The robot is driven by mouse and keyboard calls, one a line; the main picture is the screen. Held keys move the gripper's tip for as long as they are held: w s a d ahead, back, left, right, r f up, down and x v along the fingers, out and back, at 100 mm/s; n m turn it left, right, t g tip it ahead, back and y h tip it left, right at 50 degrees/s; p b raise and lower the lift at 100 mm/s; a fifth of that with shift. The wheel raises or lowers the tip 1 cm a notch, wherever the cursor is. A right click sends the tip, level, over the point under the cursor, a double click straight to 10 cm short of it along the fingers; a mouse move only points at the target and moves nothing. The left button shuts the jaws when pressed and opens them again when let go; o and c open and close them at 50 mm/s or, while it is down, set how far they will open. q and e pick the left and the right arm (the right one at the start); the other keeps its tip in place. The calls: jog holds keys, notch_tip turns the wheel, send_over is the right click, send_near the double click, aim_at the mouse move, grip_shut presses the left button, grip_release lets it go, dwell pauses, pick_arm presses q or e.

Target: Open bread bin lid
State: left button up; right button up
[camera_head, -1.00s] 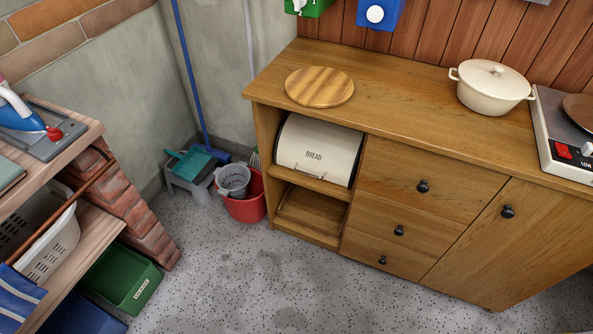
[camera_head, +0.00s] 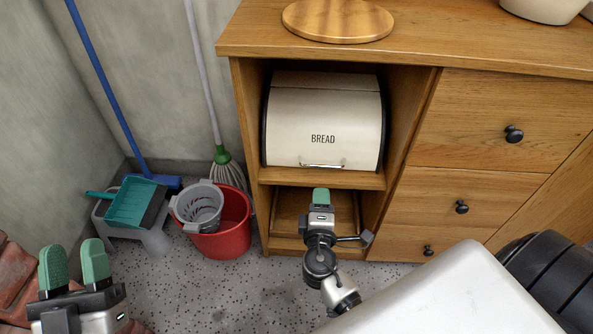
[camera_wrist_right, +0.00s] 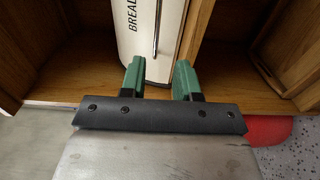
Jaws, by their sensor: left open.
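The cream bread bin (camera_head: 323,112) with dark sides stands in the upper shelf compartment of the wooden cabinet, its lid down. A thin metal handle (camera_head: 323,165) runs along the lid's lower front edge. My right gripper (camera_head: 321,193) is in front of the lower compartment, below the handle in the head view. In the right wrist view its green fingers (camera_wrist_right: 157,72) are apart and empty, with the bin (camera_wrist_right: 138,28) and the upright-looking handle (camera_wrist_right: 157,30) beyond them. My left gripper (camera_head: 74,250) is open and empty at the lower left, away from the bin.
The lower compartment (camera_head: 288,212) looks empty. Drawers (camera_head: 480,120) adjoin on the right. A round wooden board (camera_head: 338,20) lies on the cabinet top. A red bucket (camera_head: 230,240), grey basket (camera_head: 197,205), teal dustpan (camera_head: 133,200) and mop stand left of the cabinet.

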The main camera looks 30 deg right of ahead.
aim_at(322, 166)
pick_arm(q)
jog(key=shift+s+r+t, duration=0.65)
jog(key=shift+r+t, duration=0.15)
pick_arm(e)
jog(key=x, duration=1)
jog(key=shift+w+d+r, duration=0.25)
jog(key=shift+d, duration=0.05)
grip_shut()
pick_arm(q)
jog(key=shift+h, duration=0.4)
